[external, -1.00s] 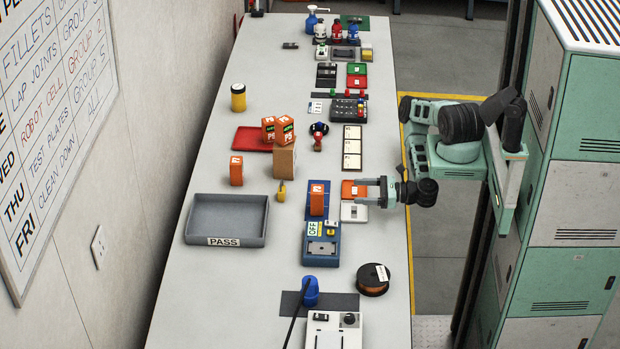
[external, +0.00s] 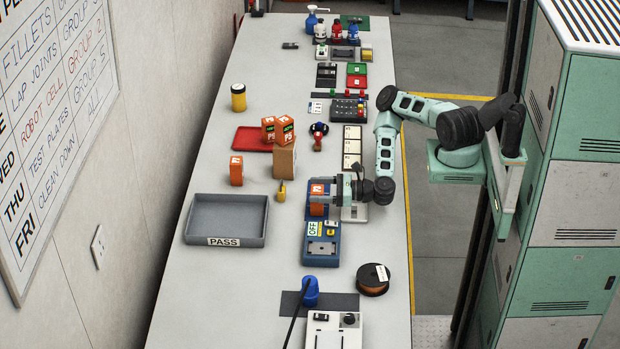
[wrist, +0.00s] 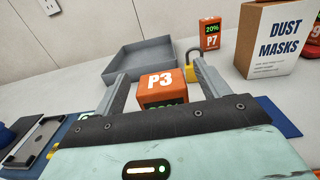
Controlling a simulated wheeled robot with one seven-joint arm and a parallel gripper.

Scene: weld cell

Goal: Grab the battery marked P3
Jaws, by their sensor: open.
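The orange battery marked P3 (wrist: 160,82) stands upright between the two fingers of my gripper (wrist: 160,68) in the wrist view. A green display shows partly at its lower front, cut off by the gripper body. In the external view the battery (external: 317,210) stands on the blue charger unit (external: 320,250), partly covered by my gripper (external: 321,190). My gripper is open, with a finger on either side of the battery. I cannot tell whether either finger touches it.
A grey PASS tray (external: 226,240) lies to the left. Another orange battery (external: 236,175), reading P7 in the wrist view, stands beyond it. A yellow padlock (wrist: 190,70) sits close beyond the right finger.

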